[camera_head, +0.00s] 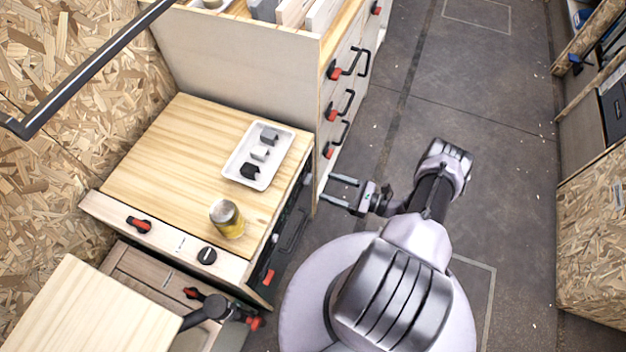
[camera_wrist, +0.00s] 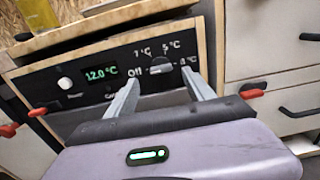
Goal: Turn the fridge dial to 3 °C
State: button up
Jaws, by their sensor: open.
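The black fridge panel (camera_wrist: 110,62) fills the middle of the wrist view, with a lit display (camera_wrist: 101,74) reading 12.0 °C. The dark fridge dial (camera_wrist: 160,67) sits right of the display, with "Off" at its left and °C marks above and to its right; the right one is partly hidden. Its light mark seems to point left toward Off. My gripper (camera_wrist: 160,76) is open and empty, one finger on each side of the dial in this view; I cannot tell whether they reach around it. The head view shows my gripper (camera_head: 329,189) facing the cabinet front.
A white round knob (camera_wrist: 65,84) is left of the display. Red-latched drawers with black handles (camera_head: 346,103) stand beside the fridge. The floor (camera_head: 500,150) to the right is open.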

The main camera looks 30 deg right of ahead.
aim_at(307, 179)
jog(key=x, duration=0.6)
jog(key=shift+w+b, duration=0.3)
jog(key=shift+b, duration=0.15)
jog(key=shift+a, duration=0.1)
grip_shut()
